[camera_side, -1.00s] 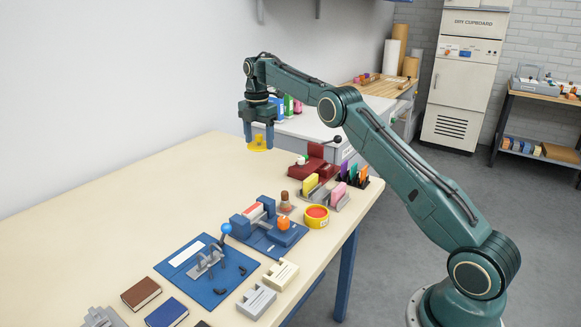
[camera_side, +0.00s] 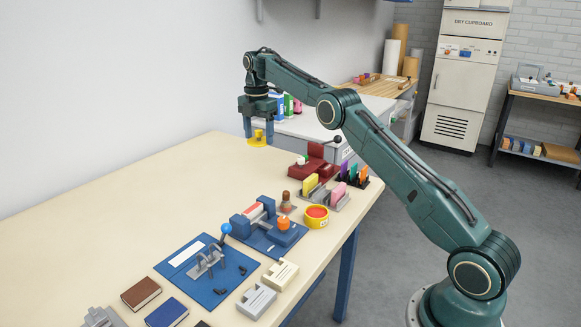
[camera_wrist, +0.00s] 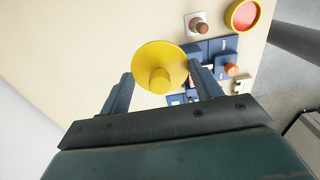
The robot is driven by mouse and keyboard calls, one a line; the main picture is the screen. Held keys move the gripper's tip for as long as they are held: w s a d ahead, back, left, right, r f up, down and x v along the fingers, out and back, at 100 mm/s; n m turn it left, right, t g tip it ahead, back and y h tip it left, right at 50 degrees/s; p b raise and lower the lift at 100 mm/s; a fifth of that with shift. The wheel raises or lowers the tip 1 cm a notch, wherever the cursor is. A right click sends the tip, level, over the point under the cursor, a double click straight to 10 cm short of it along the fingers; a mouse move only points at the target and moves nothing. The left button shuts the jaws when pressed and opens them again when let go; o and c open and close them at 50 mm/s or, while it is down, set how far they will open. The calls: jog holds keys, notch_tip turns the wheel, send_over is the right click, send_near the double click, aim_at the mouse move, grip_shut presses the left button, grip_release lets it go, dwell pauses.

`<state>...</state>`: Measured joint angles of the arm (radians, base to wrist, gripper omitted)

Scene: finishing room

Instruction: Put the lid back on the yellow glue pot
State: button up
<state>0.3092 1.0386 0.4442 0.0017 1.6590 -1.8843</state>
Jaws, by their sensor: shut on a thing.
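The yellow lid (camera_side: 257,143), a round disc with a knob, hangs from my gripper (camera_side: 259,131) above the far part of the bench. In the wrist view my gripper (camera_wrist: 163,84) has a finger on each side of the lid (camera_wrist: 158,55), shut on it. The yellow glue pot (camera_side: 317,222) stands upright and uncovered on the bench near its right edge, with red inside. My gripper is up and to the left of it in the side view. The pot also shows in the wrist view (camera_wrist: 231,18) at the top right, apart from the lid.
Left of the pot stand a brown-handled tool (camera_side: 286,203) and a blue fixture (camera_side: 276,238) with an orange knob. Behind it are card holders (camera_side: 338,201) and a dark red device (camera_side: 314,168). A blue board (camera_side: 205,278) and books are nearer. The bench's left side is clear.

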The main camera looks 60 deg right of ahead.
jog(key=shift+s, duration=0.1)
jog(key=shift+s+d+f+m, duration=0.15)
jog(key=shift+s+d+f, duration=0.25)
jog(key=shift+s, duration=0.2)
jog(key=shift+s+d+f+m, duration=0.15)
jog(key=shift+s+d+f, duration=0.1)
jog(key=shift+s+f, duration=0.25)
jog(key=s+f+m, duration=0.1)
jog(key=s+f, duration=0.2)
jog(key=s, duration=0.6)
jog(key=s+a+f+m, duration=0.1)
jog(key=s+f, duration=0.3)
jog(key=s, duration=0.5)
jog(key=shift+a+f, duration=0.15)
jog(key=shift+f, duration=0.15)
jog(key=shift+f, duration=0.15)
jog(key=shift+f, duration=3.05)
jog(key=shift+f, duration=0.1)
